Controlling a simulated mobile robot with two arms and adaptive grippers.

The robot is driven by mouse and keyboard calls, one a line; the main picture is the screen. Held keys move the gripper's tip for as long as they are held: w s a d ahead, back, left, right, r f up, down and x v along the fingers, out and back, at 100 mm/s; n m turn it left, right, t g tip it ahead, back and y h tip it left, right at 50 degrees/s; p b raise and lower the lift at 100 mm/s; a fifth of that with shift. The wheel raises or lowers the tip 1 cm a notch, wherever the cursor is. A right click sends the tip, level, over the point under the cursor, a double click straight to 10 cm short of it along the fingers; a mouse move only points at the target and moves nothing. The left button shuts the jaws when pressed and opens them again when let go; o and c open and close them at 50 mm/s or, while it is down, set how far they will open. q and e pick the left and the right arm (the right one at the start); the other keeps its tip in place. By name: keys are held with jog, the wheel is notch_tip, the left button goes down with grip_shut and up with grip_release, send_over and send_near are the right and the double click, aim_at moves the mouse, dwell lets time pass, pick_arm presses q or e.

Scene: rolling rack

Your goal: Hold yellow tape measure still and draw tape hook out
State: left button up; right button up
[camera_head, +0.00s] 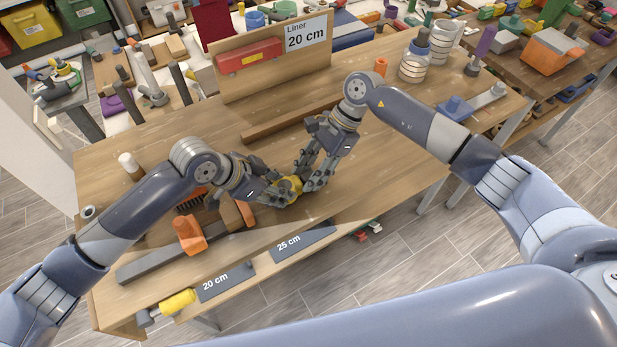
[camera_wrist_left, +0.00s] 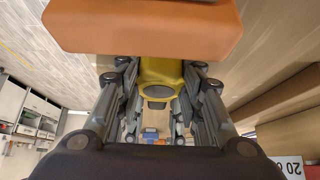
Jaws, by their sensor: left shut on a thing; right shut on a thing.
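The yellow tape measure (camera_head: 289,187) is at the middle of the wooden table, largely covered by my grippers. My left gripper (camera_head: 284,191) is shut on its body from the left. In the left wrist view the yellow body (camera_wrist_left: 160,75) lies between the two fingers of my left gripper (camera_wrist_left: 158,105). My right gripper (camera_head: 303,184) is shut at the right side of the tape measure, its fingers pointing down. The tape hook is hidden by the fingers; I cannot make out any drawn tape.
An orange-handled tool (camera_head: 188,235) and a dark bar (camera_head: 165,262) lie left of the grippers. Labels reading 20 cm (camera_head: 226,282) and 25 cm (camera_head: 303,243) sit along the front edge. A "Liner 20 cm" board (camera_head: 272,75) stands behind. The table right of my right gripper is mostly clear.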

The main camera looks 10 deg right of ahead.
jog(key=o, duration=1.1)
jog(key=v, duration=1.2)
